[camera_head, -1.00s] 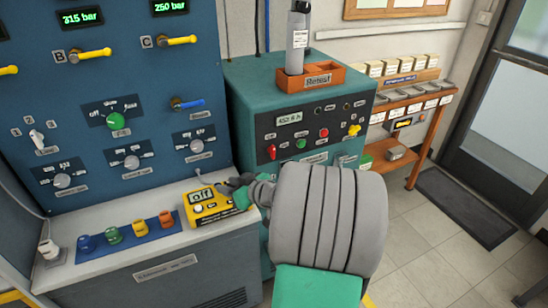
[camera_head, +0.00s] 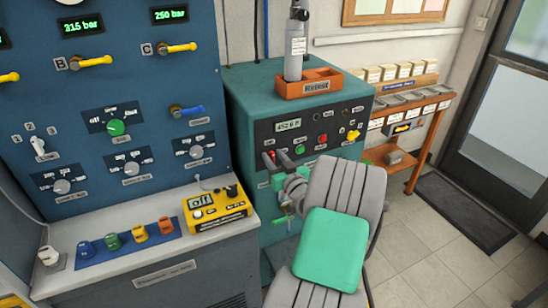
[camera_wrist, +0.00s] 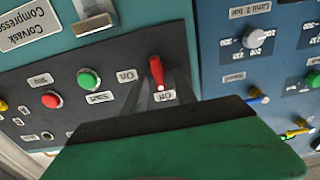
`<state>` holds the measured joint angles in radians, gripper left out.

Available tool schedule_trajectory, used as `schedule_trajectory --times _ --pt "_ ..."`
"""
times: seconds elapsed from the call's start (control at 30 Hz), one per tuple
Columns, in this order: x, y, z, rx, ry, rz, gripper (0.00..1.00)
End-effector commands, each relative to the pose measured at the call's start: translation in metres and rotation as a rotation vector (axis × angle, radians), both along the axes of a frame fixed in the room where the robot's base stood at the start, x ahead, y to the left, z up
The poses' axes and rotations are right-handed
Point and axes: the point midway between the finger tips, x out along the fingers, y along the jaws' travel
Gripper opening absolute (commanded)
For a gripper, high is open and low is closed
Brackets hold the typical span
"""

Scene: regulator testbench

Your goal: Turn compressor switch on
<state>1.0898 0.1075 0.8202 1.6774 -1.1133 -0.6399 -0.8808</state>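The compressor panel (camera_head: 345,122) is on the front of the teal cabinet. Its red switch (camera_wrist: 156,72) shows in the wrist view, with the "On" label to its left and the "Off" label just below it. The lever lies closer to "Off". In the head view the switch (camera_head: 267,160) is partly hidden by my gripper (camera_head: 276,158) at the panel's left. In the wrist view my gripper (camera_wrist: 158,84) has its fingers apart, one on each side of the switch. I cannot tell whether either finger touches it.
A green button (camera_wrist: 88,79) and red button (camera_wrist: 52,99) sit beside the switch. A yellow meter (camera_head: 217,207) rests on the bench at left. An orange Retest tray (camera_head: 322,88) stands on the cabinet. The blue regulator panel (camera_head: 90,110) is at left.

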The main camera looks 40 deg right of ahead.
Motion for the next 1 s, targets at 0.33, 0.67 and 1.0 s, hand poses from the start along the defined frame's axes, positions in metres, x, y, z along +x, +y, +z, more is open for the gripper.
schedule_trajectory --times 0.33,0.67,1.0 --pt "-0.0003 0.0003 -0.0002 0.0 0.0 0.0 0.11" --pt "-0.0004 0.0003 -0.0002 0.0 0.001 0.001 0.0" --pt "-0.0006 0.0002 -0.0005 0.009 -0.002 0.0 0.0"
